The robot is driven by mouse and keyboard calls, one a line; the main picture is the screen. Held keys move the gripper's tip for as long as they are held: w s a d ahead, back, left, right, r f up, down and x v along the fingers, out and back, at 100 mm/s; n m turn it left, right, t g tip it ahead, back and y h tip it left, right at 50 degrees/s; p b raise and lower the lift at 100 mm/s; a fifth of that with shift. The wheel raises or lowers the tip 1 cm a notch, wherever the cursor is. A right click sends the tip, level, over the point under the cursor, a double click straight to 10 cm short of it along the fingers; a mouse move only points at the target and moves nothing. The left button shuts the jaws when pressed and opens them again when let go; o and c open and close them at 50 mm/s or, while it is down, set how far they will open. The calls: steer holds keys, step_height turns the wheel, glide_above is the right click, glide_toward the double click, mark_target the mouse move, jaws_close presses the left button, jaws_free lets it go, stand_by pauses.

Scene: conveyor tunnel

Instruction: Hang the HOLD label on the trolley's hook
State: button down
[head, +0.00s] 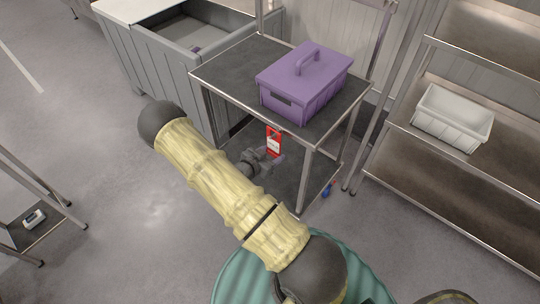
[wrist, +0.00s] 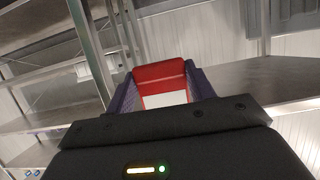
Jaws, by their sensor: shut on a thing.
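The HOLD label is a red tag with a white panel (head: 274,143); its lettering is too small to read. My gripper (head: 272,154) is shut on it. In the wrist view the label (wrist: 160,72) sits upright between the two dark purple fingers (wrist: 162,90). The trolley (head: 225,73) is a metal frame with a dark top shelf and a lower shelf. In the head view the label shows just below the trolley's front top edge; whether it touches the trolley cannot be told. I cannot make out the hook in either view.
A purple lidded box (head: 305,82) stands on the trolley's top shelf. A grey bin (head: 165,65) is behind left. A metal rack (head: 420,150) with a white tub (head: 452,118) is at right. A small table (head: 15,232) stands at left. The floor at left is open.

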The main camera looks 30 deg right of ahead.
steer(key=shift+f+b, duration=0.75)
steer(key=shift+f, duration=0.1)
stand_by(0.5)
steer(key=shift+c, duration=2.3)
jaws_free()
steer(key=shift+a, duration=0.15)
steer(key=b+v, duration=0.1)
steer(key=v, duration=1.6)
steer(key=shift+r, duration=0.1)
